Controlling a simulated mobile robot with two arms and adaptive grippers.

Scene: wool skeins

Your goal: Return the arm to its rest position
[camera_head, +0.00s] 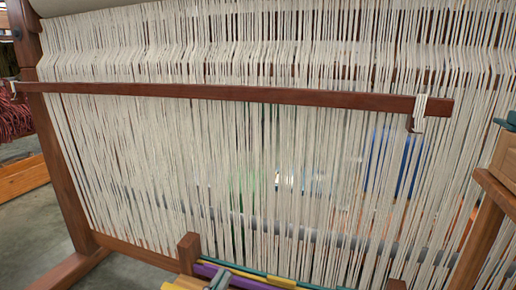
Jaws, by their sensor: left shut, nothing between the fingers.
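My left gripper (219,279) shows only as a small grey-green tip at the bottom edge, left of centre. It is shut and holds nothing. It is beside a wooden post (188,252) and close to coloured strips, purple (243,279), yellow and teal, which may be wool skeins. Most of the gripper and its arm are cut off by the frame. My right gripper is not in view.
A large loom fills the view, with pale warp threads (200,150) hanging in front of me and a dark wooden bar (250,95) across them. A wooden frame (485,225) stands at the right. Dark red yarn (14,112) hangs at the far left. Grey floor shows lower left.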

